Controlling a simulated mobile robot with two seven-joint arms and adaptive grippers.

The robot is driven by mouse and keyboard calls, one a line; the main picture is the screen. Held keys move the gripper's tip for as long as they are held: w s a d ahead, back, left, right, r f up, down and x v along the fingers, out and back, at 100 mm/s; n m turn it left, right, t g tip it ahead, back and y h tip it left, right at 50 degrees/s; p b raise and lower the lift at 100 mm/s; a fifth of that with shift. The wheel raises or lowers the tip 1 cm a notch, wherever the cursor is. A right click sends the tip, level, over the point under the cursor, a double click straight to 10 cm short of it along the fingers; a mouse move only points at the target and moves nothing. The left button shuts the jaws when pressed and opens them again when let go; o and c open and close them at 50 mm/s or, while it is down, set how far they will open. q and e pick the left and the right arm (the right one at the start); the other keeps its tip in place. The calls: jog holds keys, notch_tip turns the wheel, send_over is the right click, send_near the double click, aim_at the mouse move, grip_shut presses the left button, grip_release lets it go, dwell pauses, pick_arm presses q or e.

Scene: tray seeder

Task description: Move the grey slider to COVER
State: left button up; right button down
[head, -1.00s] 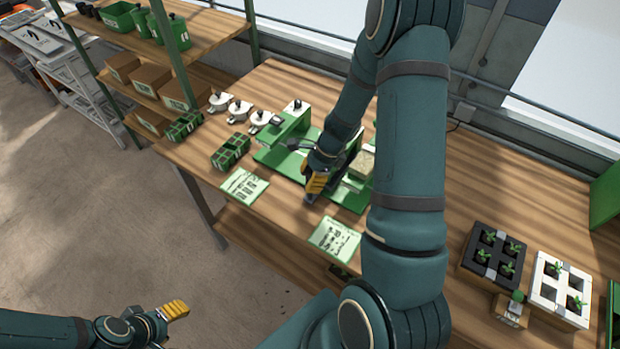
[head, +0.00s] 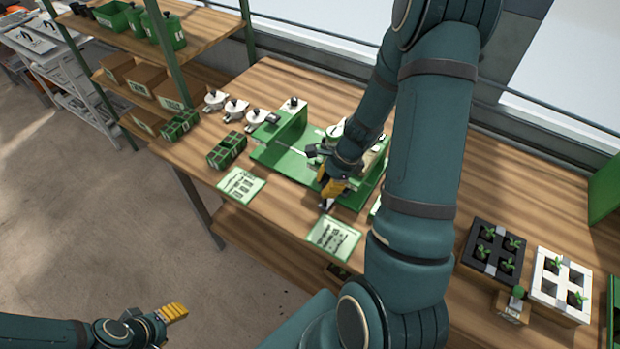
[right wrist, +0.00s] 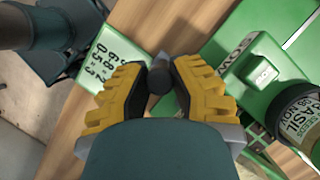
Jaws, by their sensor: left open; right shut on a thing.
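The green seeder (head: 272,157) stands on the wooden table; its middle and right part are largely hidden by my right arm. My right gripper (head: 327,196) is at the seeder's front edge. In the right wrist view, its yellow-padded fingers (right wrist: 159,85) are closed around a dark grey round-ended knob, which I take as the handle of the grey slider (right wrist: 159,77). Lettering that looks like SOW (right wrist: 234,60) shows on the green body beside it. The COVER mark is not readable here. My left gripper (head: 174,312) is open and empty, over the floor away from the table.
Two printed cards (head: 241,186) (head: 333,238) lie in front of the seeder. A black seedling tray (head: 490,250) and a white one (head: 560,284) are at right. A labelled jar (right wrist: 302,122) is close by.

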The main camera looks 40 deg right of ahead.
jog(key=s, duration=0.2)
jog(key=s+d, duration=0.1)
jog(key=s, duration=0.1)
jog(key=shift+s+f+b, duration=0.1)
jog(key=shift+s+b, duration=0.1)
jog(key=shift+b, duration=0.1)
jog(key=c, duration=1.1)
grip_release()
jog(key=shift+s, duration=0.1)
jog(key=shift+o, duration=0.2)
jog(key=v, duration=1.2)
jog(key=shift+d, duration=0.15)
